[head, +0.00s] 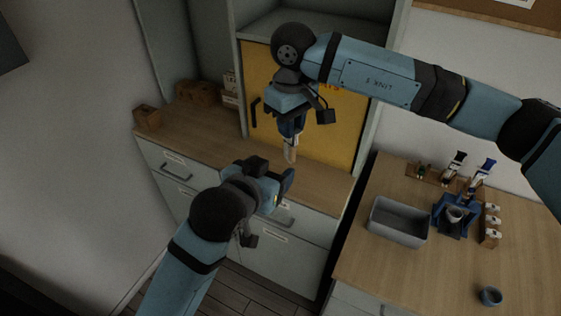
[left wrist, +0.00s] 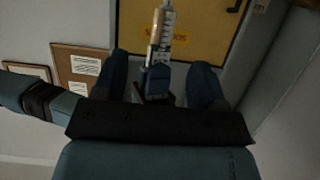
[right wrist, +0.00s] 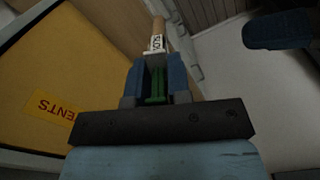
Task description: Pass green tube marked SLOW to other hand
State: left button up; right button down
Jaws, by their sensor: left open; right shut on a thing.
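My right gripper (head: 291,130) points down in front of the yellow cabinet and is shut on the tube (head: 291,152), whose pale tan end hangs below the fingers. In the right wrist view the tube (right wrist: 157,42) shows green between the fingers, with a white label reading "SLO" and a tan end beyond. My left gripper (head: 276,180) is open and empty, just below and left of the tube. In the left wrist view the tube (left wrist: 160,38) and the right fingers (left wrist: 158,78) appear between the open left fingers; contact cannot be told.
The yellow cabinet (head: 325,135) stands behind both grippers, above a wooden counter (head: 200,125) with drawers. Floor shows between counter and table.

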aim_at(290, 156)
pick_arm(q)
jog(key=x, duration=1.1)
jog(key=shift+a, duration=0.15)
jog(key=shift+s, duration=0.1)
jog(key=c, duration=1)
pick_arm(e)
jog(key=c, duration=1)
grip_release()
jog(key=shift+s+a, duration=0.1)
